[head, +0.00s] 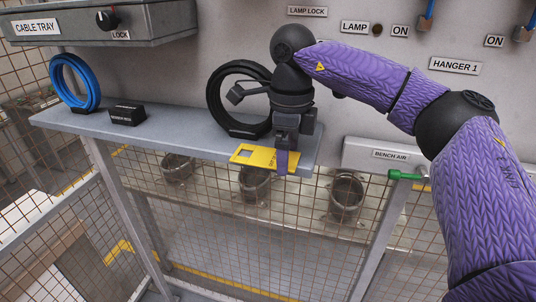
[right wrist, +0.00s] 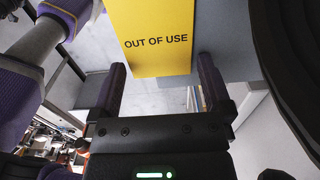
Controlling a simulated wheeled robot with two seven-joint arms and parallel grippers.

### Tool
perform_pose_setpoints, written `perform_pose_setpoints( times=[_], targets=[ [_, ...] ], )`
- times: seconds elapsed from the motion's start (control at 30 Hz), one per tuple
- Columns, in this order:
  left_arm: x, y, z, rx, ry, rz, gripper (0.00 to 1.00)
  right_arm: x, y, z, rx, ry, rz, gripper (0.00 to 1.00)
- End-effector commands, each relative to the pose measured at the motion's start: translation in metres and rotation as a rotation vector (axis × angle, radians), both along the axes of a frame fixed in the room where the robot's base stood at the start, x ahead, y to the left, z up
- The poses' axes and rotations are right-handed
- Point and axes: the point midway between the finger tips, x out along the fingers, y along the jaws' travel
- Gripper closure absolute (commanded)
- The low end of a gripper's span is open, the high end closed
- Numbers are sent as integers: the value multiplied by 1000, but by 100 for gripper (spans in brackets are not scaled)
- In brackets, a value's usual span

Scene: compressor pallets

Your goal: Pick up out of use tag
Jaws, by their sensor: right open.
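The yellow out of use tag (head: 251,154) lies flat on the grey shelf (head: 185,136), at its front edge near the right end, and appears to stick out past that edge. In the right wrist view the tag (right wrist: 157,40) shows its black "OUT OF USE" lettering. My right gripper (head: 284,160) points down at the right part of the tag and covers some of it. In the right wrist view its fingers (right wrist: 162,72) are open, one on each side of the tag's near end, with a gap on both sides. My left gripper is not in view.
A black coil (head: 220,97) stands on the shelf just behind my right gripper. A blue coil (head: 73,82) and a small black block (head: 127,114) stand further left. A green-handled valve (head: 405,175) is to the right. Mesh panels are below the shelf.

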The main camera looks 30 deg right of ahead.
Motion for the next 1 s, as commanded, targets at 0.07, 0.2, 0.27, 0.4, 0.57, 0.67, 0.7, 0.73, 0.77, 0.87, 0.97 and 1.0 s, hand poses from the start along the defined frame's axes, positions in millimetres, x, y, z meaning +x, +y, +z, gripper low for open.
perform_pose_setpoints(
  times=[0.07,0.2,0.27,0.4,0.57,0.67,0.7,0.73,0.77,0.87,0.97,1.0],
  targets=[
    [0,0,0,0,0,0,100,0,0,0,0,0,0,0],
    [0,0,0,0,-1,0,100,0,0,0,1,-1,0,0],
    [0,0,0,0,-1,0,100,0,0,0,1,-1,0,0],
    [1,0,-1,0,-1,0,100,0,0,-2,1,1,0,0],
    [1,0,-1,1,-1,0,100,0,0,-2,1,1,0,34],
    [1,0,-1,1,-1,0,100,0,0,-2,1,1,0,55],
    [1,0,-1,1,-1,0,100,0,0,-2,1,1,0,64],
    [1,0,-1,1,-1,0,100,0,0,-2,1,1,1,69],
    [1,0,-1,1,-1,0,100,0,0,-2,1,1,1,69],
    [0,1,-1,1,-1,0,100,0,0,-2,1,1,1,69],
    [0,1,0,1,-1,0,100,0,0,2,1,-2,0,69],
    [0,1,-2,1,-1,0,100,1,1,6,2,-2,0,69]
  ],
)
